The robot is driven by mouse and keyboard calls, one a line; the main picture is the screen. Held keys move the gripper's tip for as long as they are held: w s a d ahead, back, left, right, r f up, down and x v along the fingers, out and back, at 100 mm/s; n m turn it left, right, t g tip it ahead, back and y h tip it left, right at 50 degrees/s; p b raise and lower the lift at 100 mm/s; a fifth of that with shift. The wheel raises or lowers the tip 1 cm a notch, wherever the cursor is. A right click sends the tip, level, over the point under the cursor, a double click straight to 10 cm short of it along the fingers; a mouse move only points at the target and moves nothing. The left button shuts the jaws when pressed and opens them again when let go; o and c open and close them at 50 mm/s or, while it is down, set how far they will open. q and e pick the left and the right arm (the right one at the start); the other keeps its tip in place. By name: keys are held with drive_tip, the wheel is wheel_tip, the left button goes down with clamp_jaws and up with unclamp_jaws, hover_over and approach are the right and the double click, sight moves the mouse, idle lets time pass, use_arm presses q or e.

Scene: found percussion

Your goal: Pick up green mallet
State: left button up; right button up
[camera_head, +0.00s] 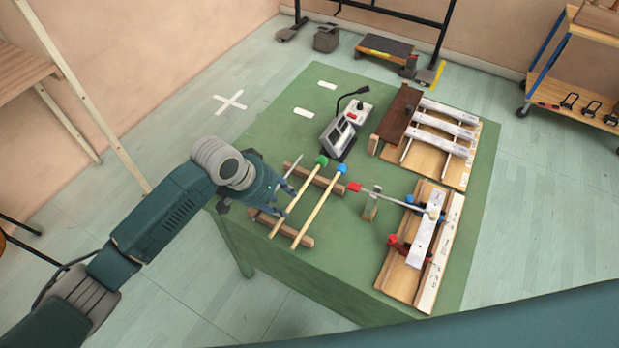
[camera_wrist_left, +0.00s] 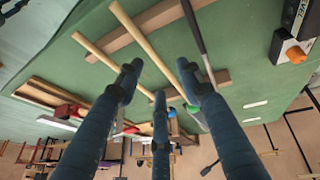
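The green mallet has a green head (camera_head: 321,160) and a pale wooden handle. It lies across two low wooden bars on the green table. In the left wrist view its handle (camera_wrist_left: 146,42) runs between the spread fingers, and its green head is partly hidden behind a finger. My left gripper (camera_head: 287,200) is open and empty, above and just left of this handle; its fingers also show in the left wrist view (camera_wrist_left: 160,80). I cannot tell the exact gap to the handle. My right gripper is not in view.
A blue-headed mallet (camera_head: 341,168) lies parallel, just right of the green one. A dark rod (camera_wrist_left: 194,35) lies on the other side. The table's near left corner is clear.

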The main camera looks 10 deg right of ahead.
sight(292, 207)
use_arm(q)
drive_tip(key=p+x, duration=0.1)
drive_tip(key=x, duration=0.4)
drive_tip(key=shift+d, duration=0.15)
drive_tip(key=shift+s+r, duration=0.1)
clamp_jaws()
